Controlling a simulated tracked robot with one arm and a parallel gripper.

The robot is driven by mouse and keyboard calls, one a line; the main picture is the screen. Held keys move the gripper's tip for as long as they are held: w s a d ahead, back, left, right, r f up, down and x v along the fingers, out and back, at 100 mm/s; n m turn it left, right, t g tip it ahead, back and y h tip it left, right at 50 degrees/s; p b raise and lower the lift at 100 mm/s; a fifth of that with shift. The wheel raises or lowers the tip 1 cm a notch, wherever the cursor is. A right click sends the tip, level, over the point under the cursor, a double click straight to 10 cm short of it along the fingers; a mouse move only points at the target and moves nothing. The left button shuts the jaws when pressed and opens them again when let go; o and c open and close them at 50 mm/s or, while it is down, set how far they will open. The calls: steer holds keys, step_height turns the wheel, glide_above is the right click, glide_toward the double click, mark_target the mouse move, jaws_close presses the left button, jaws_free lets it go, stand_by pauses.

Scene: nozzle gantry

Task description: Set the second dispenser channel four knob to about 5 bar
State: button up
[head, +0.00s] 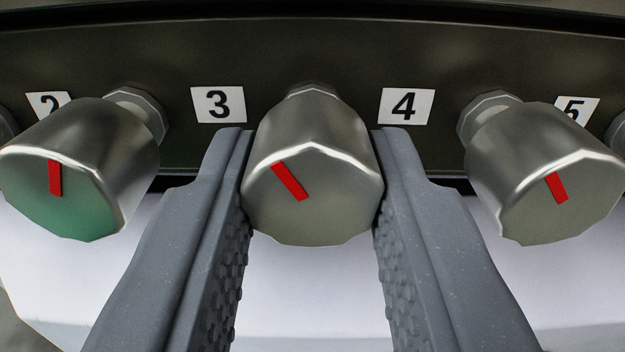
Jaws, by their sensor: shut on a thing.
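A faceted metal knob (320,150) with a red pointer mark is in the middle of the head view. It sits between the number plates 3 (218,104) and 4 (406,106); I cannot tell from the view alone which plate belongs to it. My gripper (313,195) is shut on this knob, with one grey finger against each side. The red mark leans, its upper end to the left and its lower end to the right. No pressure scale or gauge is in view.
A similar knob (105,165) stands at the left and another (515,150) at the right, close to the outside of the fingers. Plates 2 (48,101) and 5 (577,108) are partly hidden by them. The dark panel (300,55) is behind.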

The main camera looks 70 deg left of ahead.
steer(key=m, duration=0.1)
steer(key=m+p, duration=0.1)
steer(key=p, duration=0.1)
steer(key=shift+w+d+r+m, duration=0.15)
steer(key=shift+d+r+m, duration=0.1)
steer(key=shift+d+m, duration=0.15)
steer(key=m+p, duration=0.1)
steer(key=m, duration=0.1)
steer(key=shift+m+p, duration=0.3)
steer(key=shift+m, duration=0.1)
steer(key=m+p, duration=0.1)
steer(key=m, duration=0.2)
steer(key=shift+d+m, duration=0.1)
steer(key=shift+m, duration=0.2)
steer(key=m, duration=0.3)
steer(key=shift+m, duration=0.4)
steer(key=m+p, duration=0.1)
steer(key=m, duration=1)
steer(key=shift+s+a, duration=0.2)
steer(key=shift+r+m+p, duration=0.1)
steer(key=shift+m+p, duration=0.2)
steer(key=shift+m, duration=0.9)
steer(key=shift+a, duration=0.1)
